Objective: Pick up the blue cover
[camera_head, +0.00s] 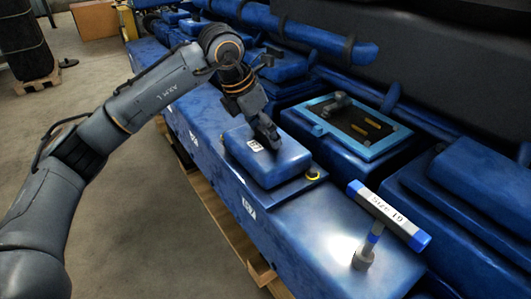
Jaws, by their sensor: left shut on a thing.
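The blue cover (262,160) is a rounded box-shaped lid with a small white label, in the middle of the head view. It sits over a flat flange on the long blue engine block; I cannot tell whether it touches the flange or is slightly raised. My left gripper (268,137) reaches down from above and is shut on the cover at its top. The fingers hide the exact place of contact. My right gripper is not in view.
A T-handled wrench (388,215) marked "Size 19" stands upright on the engine at the right. An open housing with a light blue rim (373,153) lies behind the cover. A thick blue pipe (300,32) runs along the back. The concrete floor (150,215) is clear at left.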

